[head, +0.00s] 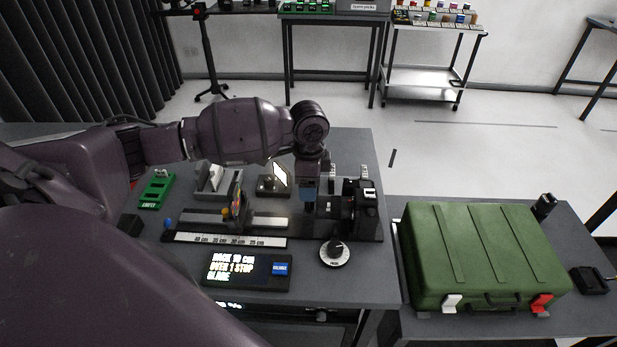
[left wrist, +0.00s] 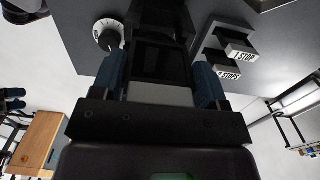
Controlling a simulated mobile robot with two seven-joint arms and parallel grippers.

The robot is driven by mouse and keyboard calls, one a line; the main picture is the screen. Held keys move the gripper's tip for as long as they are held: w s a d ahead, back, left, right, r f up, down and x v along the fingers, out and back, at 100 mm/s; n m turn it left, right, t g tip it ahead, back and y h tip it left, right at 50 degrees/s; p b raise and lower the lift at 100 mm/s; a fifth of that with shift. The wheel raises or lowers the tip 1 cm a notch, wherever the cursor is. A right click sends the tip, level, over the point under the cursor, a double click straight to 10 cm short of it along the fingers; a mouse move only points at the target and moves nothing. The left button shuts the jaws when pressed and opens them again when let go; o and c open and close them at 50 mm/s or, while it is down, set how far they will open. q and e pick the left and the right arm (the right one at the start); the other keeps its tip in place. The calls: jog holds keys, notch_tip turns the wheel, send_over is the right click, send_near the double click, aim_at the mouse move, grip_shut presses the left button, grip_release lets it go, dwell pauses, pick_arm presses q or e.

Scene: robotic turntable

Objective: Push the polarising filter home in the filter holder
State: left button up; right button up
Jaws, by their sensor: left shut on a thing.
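My left gripper (head: 308,192) points down just left of the black camera (head: 357,205) on the bench. In the left wrist view its two blue fingers (left wrist: 160,82) are shut on a dark square-framed piece, which I take to be the polarising filter (left wrist: 158,62). A pale strip shows between the fingers at its near edge. Beyond it, a dark housing that looks like the filter holder (left wrist: 160,15) lines up with the filter. I cannot tell how deep the filter sits in it. In the head view the gripper hides the filter. My right gripper is not in view.
A rail with a small colourful object (head: 236,195) and a scale (head: 225,240) lies left of the camera. A dial (head: 334,254) and a text display (head: 245,269) stand in front. Slots marked 1 STOP and 2 STOPS (left wrist: 236,52) show nearby. A green case (head: 485,255) fills the right table.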

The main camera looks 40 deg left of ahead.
pick_arm(q)
jog(key=shift+p, duration=0.4)
dwell(0.4)
dwell(0.6)
jog(key=shift+f, duration=2.4)
dwell(0.5)
jog(key=o, duration=1)
notch_tip(320, 180, up, 9)
jog(key=shift+r+b, duration=0.15)
jog(key=shift+b, duration=0.2)
jog(key=shift+r, duration=0.8)
